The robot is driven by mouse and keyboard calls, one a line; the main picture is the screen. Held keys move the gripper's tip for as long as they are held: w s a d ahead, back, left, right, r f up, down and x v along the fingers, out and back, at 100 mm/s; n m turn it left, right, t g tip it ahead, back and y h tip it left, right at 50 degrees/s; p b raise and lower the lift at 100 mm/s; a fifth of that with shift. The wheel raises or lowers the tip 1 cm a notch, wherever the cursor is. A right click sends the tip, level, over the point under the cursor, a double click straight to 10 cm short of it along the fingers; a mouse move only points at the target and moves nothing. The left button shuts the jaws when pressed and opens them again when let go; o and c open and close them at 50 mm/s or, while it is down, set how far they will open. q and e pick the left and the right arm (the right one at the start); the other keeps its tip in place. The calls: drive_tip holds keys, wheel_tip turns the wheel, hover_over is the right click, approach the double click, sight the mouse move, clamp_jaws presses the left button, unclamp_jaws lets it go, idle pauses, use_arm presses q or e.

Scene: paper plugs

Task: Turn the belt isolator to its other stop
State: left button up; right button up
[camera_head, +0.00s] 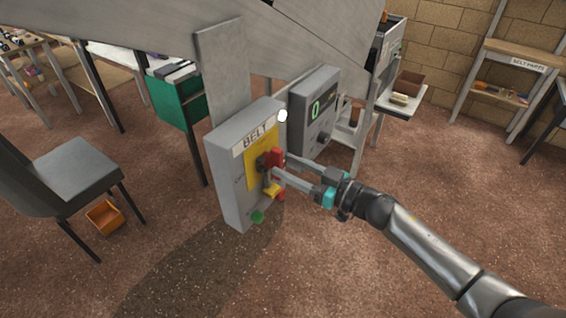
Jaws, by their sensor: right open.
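The belt isolator is a grey upright box (228,178) labelled BELT, with a yellow plate (259,152) on its front. A red handle (277,157) stands out from the plate, with a dark part beside it. My right gripper (276,167) comes in from the right with its fingers at the handle. Its fingers are apart, and part of the handle appears to lie between them. Whether they touch it I cannot tell. The fingers hide part of the handle. My left gripper is not in view.
A second grey box with a green display (316,108) stands just right of the isolator. A white knob (282,116) and a green button (257,217) are on or near the isolator. A dark chair (75,170) and an orange bin (105,216) stand left. Floor at the front is clear.

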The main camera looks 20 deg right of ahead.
drive_tip(key=shift+x, duration=1.05)
drive_tip(key=shift+c, duration=0.3)
clamp_jaws()
